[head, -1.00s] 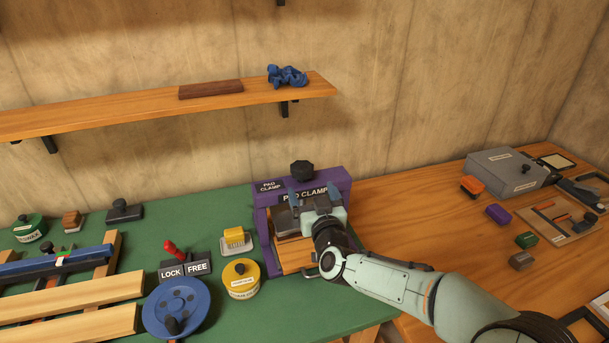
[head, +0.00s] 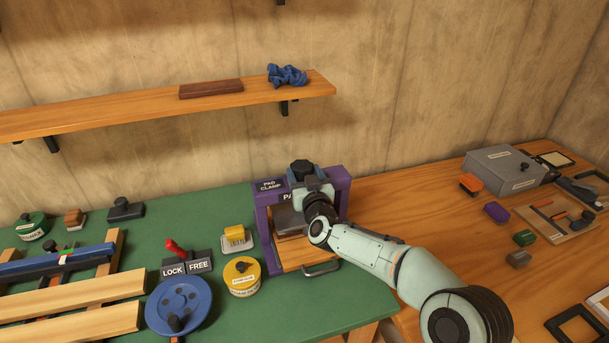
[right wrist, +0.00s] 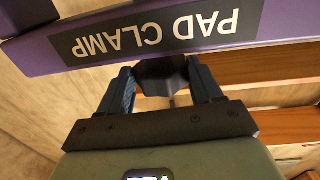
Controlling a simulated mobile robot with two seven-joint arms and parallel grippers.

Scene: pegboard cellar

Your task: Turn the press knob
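The purple press (head: 341,205), labelled PAD CLAMP, stands at the right end of the green bench top. Its black faceted knob (head: 301,167) sits on top of the frame. My right gripper (head: 303,175) is at the knob and covers part of the press front. In the right wrist view the knob (right wrist: 162,74) sits between the two blue fingers, with no gap seen on either side, so the gripper looks shut on it. The press's lower pad and wooden bed show partly below my wrist. My left gripper is not in view.
Left of the press stand a yellow stamp block (head: 234,238), a yellow tin (head: 242,275), a blue handwheel (head: 179,305) and a red lever (head: 174,246). A shelf (head: 130,110) runs along the wall above. A grey box (head: 505,170) and small blocks lie on the right-hand wooden bench.

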